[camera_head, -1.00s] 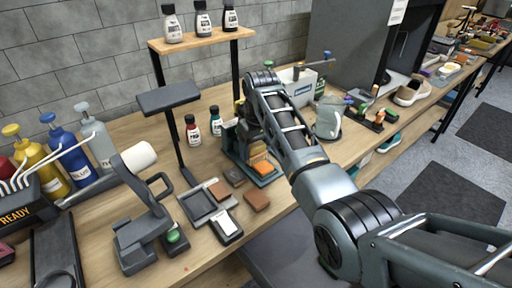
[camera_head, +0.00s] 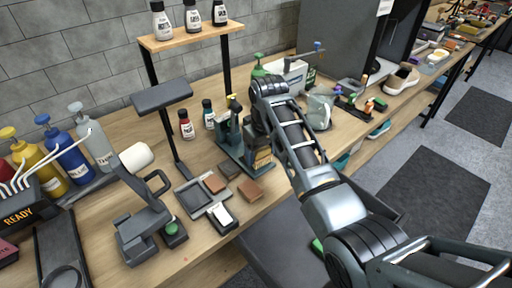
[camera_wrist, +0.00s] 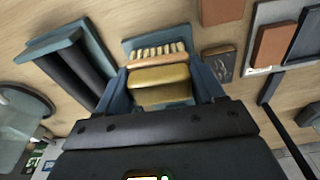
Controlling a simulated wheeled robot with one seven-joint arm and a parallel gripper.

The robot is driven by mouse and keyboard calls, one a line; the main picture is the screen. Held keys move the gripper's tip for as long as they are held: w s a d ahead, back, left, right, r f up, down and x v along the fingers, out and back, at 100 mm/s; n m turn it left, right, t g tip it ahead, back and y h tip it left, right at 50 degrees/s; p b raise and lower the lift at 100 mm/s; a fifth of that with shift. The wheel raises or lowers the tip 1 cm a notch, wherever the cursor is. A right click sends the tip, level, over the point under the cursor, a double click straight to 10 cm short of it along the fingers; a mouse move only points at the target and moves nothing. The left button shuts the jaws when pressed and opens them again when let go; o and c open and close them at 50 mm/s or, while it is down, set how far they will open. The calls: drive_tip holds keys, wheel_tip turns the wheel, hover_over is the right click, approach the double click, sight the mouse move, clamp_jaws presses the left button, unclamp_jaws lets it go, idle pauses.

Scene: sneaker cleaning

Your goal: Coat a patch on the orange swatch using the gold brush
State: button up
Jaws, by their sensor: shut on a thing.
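My gripper (camera_wrist: 160,92) is shut on the gold brush (camera_wrist: 160,93), with a blue finger on each side of its block. An orange-brown strip and a row of pale bristles (camera_wrist: 157,50) show at the brush's far side. The brush also shows in the head view (camera_head: 262,157), low over a teal stand, with my arm beside it. A teal plate edge (camera_wrist: 135,44) shows past the bristles.
A clear container (camera_head: 319,108) is right of my arm.

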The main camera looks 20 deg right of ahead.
drive_tip(key=shift+s+d+f, duration=0.1)
drive_tip(key=shift+s+f, duration=0.05)
drive_tip(key=shift+s, duration=0.3)
drive_tip(key=shift+r, duration=3.05)
drive_tip(key=shift+r, duration=1.55)
drive_tip(key=shift+f, duration=0.15)
drive_tip(key=shift+f+b, duration=0.85)
drive_tip(key=shift+f, duration=2.5)
